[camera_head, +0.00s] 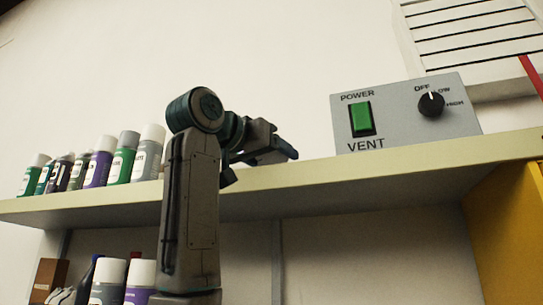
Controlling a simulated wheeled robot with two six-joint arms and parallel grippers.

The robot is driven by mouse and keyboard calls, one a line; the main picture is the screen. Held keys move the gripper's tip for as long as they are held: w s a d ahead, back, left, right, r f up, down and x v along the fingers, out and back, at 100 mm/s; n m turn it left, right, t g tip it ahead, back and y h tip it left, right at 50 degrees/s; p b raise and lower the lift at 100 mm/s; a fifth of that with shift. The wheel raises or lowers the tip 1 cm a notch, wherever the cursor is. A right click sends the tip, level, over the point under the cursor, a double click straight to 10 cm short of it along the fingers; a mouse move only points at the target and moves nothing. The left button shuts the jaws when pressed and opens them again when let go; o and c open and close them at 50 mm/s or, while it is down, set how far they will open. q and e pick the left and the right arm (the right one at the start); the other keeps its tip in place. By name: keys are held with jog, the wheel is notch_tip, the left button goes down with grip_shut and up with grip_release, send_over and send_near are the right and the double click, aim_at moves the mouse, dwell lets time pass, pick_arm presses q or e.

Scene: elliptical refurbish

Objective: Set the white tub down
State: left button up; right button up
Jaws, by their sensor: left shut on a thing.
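My left gripper (284,152) is in front of the upper shelf, near the middle of the picture, seen from below and from the side. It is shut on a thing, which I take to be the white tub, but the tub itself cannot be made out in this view. My own wrist and arm hide the area around the grip. My right gripper is not in view.
The pale upper shelf (400,165) holds several capped bottles (97,168) at left and a grey vent control box (397,115) with a green switch at right. Between them the shelf looks clear. More bottles (108,281) stand below; a yellow cabinet (505,235) is at right.

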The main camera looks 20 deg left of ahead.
pick_arm(q)
jog(key=shift+f, duration=0.2)
jog(key=o, duration=1.2)
jog(key=shift+w, duration=0.15)
jog(key=shift+r, duration=0.25)
jog(key=b+v, duration=0.4)
jog(key=v, duration=0.8)
jog(key=shift+b, duration=0.35)
